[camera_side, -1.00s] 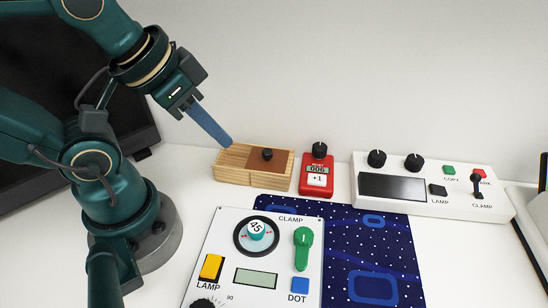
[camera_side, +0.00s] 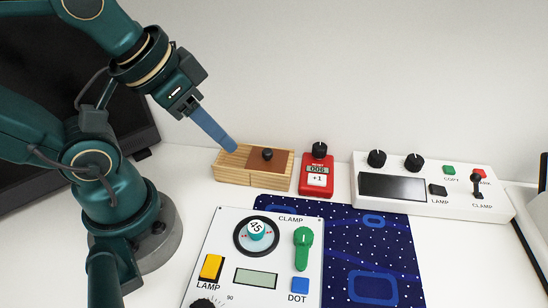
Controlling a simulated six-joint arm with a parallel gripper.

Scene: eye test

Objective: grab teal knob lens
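The teal knob (camera_side: 257,230) has a pale top marked 45. It sits in a dark round dial on the white panel (camera_side: 225,235) at the bottom centre, left of a green lever. I cannot tell a separate lens from the knob's cap. My gripper (camera_side: 230,146) is up and left of the knob, apart from it, with its blue finger tip by the left end of the wooden box. Only one blue finger shape shows, so its opening is hidden. I see nothing held in it.
The wooden box (camera_side: 228,165) with a black knob stands behind the panel. A red counter (camera_side: 308,182) is beside it. A white console (camera_side: 430,205) with black knobs is at the right. A blue patterned mat (camera_side: 345,240) lies partly under the panel. A dark screen stands at the left.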

